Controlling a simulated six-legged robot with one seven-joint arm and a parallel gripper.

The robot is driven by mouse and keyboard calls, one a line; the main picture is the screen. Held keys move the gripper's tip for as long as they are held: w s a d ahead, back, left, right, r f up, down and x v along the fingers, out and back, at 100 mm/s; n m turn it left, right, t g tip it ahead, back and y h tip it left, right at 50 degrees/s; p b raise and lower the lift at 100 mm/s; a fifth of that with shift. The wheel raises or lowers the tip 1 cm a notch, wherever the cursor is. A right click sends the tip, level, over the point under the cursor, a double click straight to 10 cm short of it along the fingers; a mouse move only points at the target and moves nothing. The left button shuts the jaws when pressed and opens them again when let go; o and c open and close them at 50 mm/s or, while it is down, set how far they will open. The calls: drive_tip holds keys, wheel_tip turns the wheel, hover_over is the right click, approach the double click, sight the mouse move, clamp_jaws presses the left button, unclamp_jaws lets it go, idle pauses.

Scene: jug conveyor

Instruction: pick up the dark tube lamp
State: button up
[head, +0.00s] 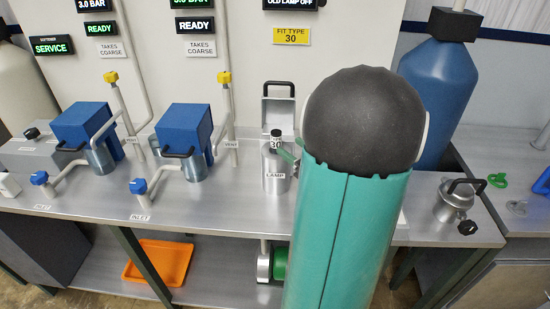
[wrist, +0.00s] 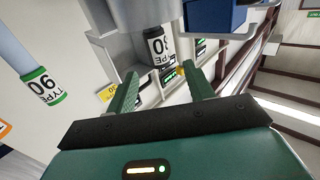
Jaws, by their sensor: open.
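The dark tube lamp (head: 276,134) shows only its black top and a white label marked 30, standing upright out of the steel lamp housing (head: 275,180). In the wrist view the lamp's labelled end (wrist: 158,48) appears upside down, between the lines of my two green fingers. My gripper (wrist: 162,80) is open, with a finger on each side of the lamp's end; I cannot tell whether either touches it. In the head view a green finger shows beside the lamp's top, and my arm hides the rest of the gripper.
A pale tube with a green band (wrist: 42,85) lies left in the wrist view. Two blue-topped filter units (head: 185,130) stand left of the housing. A lidded steel pot (head: 453,205) stands right on the bench. An orange tray (head: 158,262) is on the shelf below.

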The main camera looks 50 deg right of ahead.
sight(280, 138)
drive_tip(key=w, duration=0.5)
drive_tip(key=w+d, duration=0.1)
drive_tip(key=w, duration=0.1)
drive_tip(key=shift+w+r, duration=0.1)
drive_tip(key=shift+w, duration=0.25)
clamp_jaws()
